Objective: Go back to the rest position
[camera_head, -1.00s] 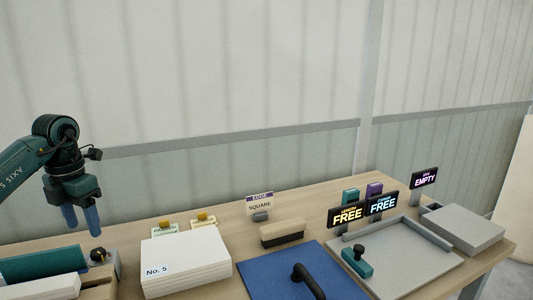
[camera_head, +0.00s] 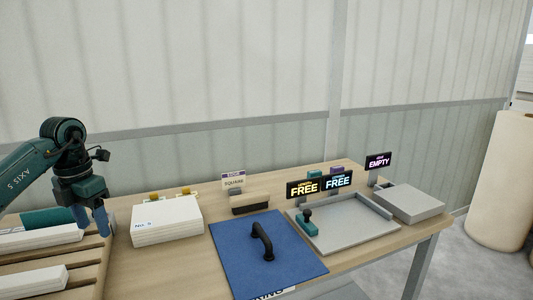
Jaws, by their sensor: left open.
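My left gripper (camera_head: 95,222) is at the left of the camera head view, with its two blue fingers pointing down and apart. Nothing shows between the fingers. My right gripper is not in view.
A blue board (camera_head: 230,262) with a black handle (camera_head: 262,241) lies mid-table. A grey tray (camera_head: 375,229) holds a teal stamp (camera_head: 307,222). Signs reading FREE (camera_head: 304,188) and EMPTY (camera_head: 378,161) stand behind.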

